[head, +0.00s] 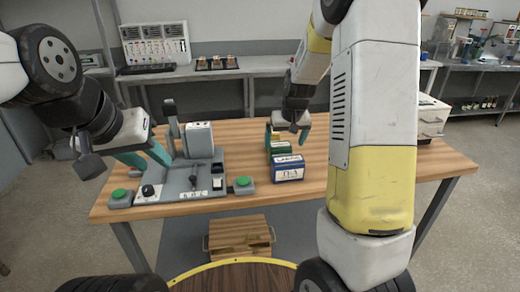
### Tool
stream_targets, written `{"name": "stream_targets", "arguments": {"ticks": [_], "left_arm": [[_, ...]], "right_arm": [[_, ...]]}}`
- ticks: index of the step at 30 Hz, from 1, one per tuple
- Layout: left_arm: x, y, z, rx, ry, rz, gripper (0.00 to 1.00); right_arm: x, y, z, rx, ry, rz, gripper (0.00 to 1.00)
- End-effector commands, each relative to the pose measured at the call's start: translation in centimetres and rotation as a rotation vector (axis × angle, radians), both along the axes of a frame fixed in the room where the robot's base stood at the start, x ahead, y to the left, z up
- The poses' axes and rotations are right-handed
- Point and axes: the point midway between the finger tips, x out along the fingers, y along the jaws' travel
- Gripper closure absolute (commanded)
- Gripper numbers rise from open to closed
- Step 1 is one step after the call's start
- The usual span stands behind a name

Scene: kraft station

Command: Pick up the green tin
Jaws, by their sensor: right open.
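The green tin (281,148) stands on the wooden table in a short row, directly behind a blue tin (287,169) with a white label. The blue tin covers its lower front. My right gripper (287,138) is open at the far end of the row, with one finger to each side. Whether its fingers touch the green tin cannot be told. My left gripper (150,161) is open and empty, with its teal fingers apart beside the grey fixture at the left of the table.
The grey fixture (205,178) with a lever and green buttons fills the left of the table (240,204). A yellowish tin (275,137) stands behind the green one. A white box (432,117) is at the right end.

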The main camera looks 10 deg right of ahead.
Motion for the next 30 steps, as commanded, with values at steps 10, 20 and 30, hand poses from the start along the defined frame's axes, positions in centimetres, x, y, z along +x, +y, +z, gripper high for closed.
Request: {"name": "stream_targets", "arguments": {"ticks": [10, 20, 30], "left_arm": [[0.0, 0.0, 0.0, 0.0, 0.0, 0.0, 0.64], [0.0, 0.0, 0.0, 0.0, 0.0, 0.0, 0.64], [0.0, 0.0, 0.0, 0.0, 0.0, 0.0, 0.64]], "right_arm": [[1.6, -0.2, -3.3, -0.014, 0.005, 0.0, 0.02], [3.3, 0.1, -7.5, -0.013, 0.007, -0.001, 0.02], [3.6, 0.1, -8.1, -0.013, 0.003, 0.001, 0.04]]}}
